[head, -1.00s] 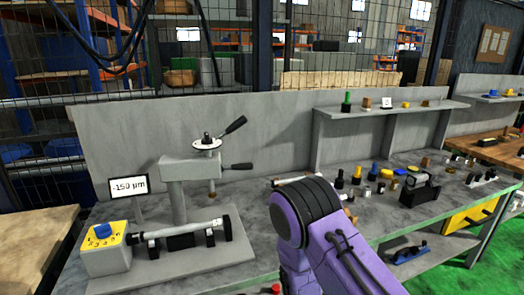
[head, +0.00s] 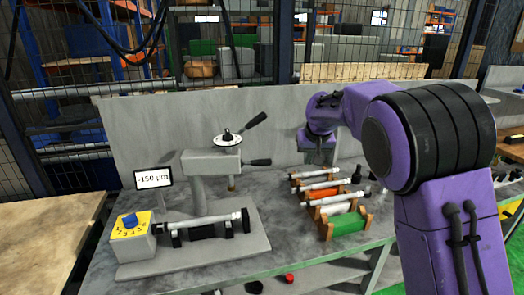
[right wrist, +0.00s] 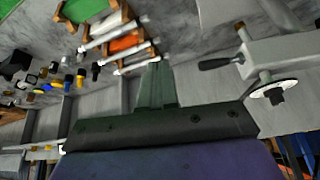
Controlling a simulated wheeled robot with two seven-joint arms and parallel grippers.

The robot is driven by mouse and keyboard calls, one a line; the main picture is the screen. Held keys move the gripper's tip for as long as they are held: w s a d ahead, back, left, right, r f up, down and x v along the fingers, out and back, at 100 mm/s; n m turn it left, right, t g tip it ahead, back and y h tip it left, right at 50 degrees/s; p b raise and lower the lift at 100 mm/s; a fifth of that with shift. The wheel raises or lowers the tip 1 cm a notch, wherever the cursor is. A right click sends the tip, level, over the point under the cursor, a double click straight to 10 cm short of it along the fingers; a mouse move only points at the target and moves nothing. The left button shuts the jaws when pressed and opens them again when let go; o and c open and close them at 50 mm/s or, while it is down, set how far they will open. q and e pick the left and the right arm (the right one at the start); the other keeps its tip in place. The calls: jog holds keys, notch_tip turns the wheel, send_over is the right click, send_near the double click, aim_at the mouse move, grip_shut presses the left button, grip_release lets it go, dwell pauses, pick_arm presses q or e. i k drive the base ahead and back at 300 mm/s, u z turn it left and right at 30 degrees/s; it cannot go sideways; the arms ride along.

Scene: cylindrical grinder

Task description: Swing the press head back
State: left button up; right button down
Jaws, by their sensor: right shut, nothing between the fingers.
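The press head (head: 210,162) is a grey block on a column at the left of the bench. It carries a round dial (head: 228,139), an upper black-gripped lever (head: 257,119) and a lower black handle (head: 257,162) pointing right. In the right wrist view the press head (right wrist: 290,48), its handle (right wrist: 215,63) and the dial (right wrist: 275,92) show at the upper right. My right gripper (head: 321,157) is right of the handle, apart from it, above the back of the bench. Its fingers (right wrist: 157,85) are together and empty. My left gripper is out of view.
A shaft (head: 205,219) lies in black supports below the press head. A yellow box with a blue knob (head: 130,222) and a "-150 µm" display (head: 153,179) stand left. Racks with rods (head: 345,222) lie right of the press. A grey panel (head: 150,125) rises behind.

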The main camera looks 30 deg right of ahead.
aim_at(207, 162)
jog(key=i, duration=0.9)
